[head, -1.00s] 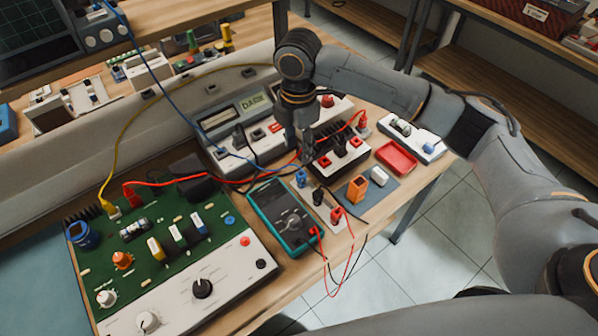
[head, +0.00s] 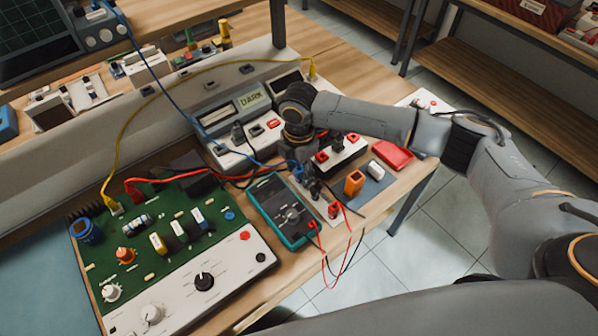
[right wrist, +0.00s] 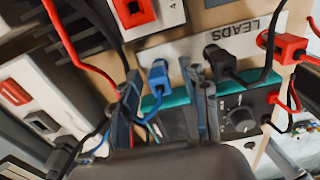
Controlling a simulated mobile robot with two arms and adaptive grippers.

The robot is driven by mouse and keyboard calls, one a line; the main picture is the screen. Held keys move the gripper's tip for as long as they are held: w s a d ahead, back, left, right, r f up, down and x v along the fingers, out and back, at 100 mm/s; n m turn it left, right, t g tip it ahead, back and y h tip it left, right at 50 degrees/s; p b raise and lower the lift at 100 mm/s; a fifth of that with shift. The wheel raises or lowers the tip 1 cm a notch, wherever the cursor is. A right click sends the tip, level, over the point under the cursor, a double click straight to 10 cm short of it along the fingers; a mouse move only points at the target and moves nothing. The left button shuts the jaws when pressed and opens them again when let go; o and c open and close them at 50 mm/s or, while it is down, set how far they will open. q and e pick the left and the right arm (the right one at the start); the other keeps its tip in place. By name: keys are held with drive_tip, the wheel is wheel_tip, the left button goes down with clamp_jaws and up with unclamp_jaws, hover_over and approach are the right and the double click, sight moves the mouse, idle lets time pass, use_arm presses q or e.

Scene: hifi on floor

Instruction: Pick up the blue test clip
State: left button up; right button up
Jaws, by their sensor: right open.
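The blue test clip (right wrist: 158,80) sits on the white strip marked LEADS (right wrist: 235,38) in the right wrist view. My right gripper (right wrist: 165,85) is open, with one finger on each side of the blue clip. A gap shows between the clip and the right-hand finger. In the head view my right gripper (head: 312,182) points down over the lead strip, and only a bit of the blue clip (head: 295,168) shows beside it. My left gripper is not in view.
A black clip (right wrist: 218,60) and a red clip (right wrist: 283,46) stand on the same strip. A teal multimeter (head: 280,208) lies left of the gripper. An orange block (head: 355,183) and a red tray (head: 392,155) are to the right. Loose cables cross nearby.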

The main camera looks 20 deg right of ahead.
clamp_jaws()
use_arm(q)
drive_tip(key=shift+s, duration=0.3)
use_arm(e)
drive_tip(key=shift+r, duration=0.15)
drive_tip(key=shift+r+b, duration=0.3)
drive_tip(key=shift+r, duration=0.35)
drive_tip(key=s+a+r+b, duration=0.2)
drive_tip(key=s+a+r, duration=0.7)
drive_tip(key=s+r, duration=0.25)
use_arm(q)
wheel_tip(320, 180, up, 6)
drive_tip(key=p, duration=0.8)
drive_tip(key=shift+p, duration=0.4)
use_arm(e)
wheel_tip(320, 180, up, 7)
drive_tip(key=shift+w, duration=0.4)
